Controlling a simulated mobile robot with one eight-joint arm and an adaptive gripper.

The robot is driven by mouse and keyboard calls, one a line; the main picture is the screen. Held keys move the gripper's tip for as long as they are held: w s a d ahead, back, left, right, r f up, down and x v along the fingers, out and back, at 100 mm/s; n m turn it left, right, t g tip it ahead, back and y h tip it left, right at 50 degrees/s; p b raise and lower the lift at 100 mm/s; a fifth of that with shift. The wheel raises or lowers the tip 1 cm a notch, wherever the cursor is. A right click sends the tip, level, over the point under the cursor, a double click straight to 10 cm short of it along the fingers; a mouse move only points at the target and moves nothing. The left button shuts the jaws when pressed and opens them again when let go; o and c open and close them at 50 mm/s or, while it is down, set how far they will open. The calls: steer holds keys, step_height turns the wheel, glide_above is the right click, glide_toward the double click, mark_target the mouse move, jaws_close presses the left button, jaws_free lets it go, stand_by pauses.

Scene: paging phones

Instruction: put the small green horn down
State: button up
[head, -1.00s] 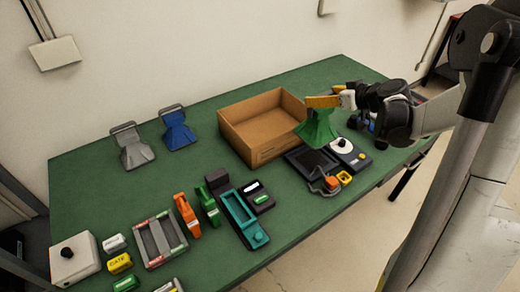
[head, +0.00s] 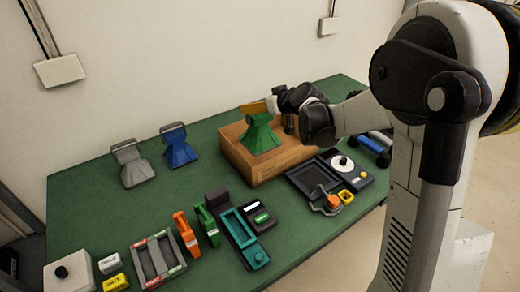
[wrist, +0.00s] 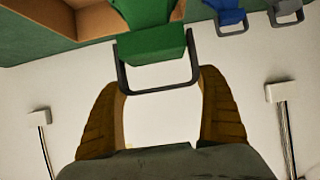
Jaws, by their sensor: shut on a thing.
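The small green horn (head: 260,137) is held in my gripper (head: 268,107) in the head view, in front of or over the open cardboard box (head: 272,172). In the wrist view the green horn (wrist: 155,42) has a dark bracket, which lies between the two brown fingers of my gripper (wrist: 160,88). The gripper is shut on the horn by this bracket. The horn hides part of the box, and I cannot tell how high it hangs above it.
A grey horn (head: 132,165) and a blue horn (head: 178,147) stand at the back left of the green table (head: 95,215). Orange and green handsets, trays and small labelled blocks fill the front. A black device with a dial (head: 340,163) is right of the box. Bare table lies between the horns and box.

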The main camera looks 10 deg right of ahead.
mark_target(260, 137)
step_height(260, 137, down, 14)
steer(key=b, duration=0.4)
steer(key=shift+r, duration=0.15)
steer(key=shift+f, duration=0.2)
steer(key=o, duration=1.2)
steer(key=shift+r, duration=0.15)
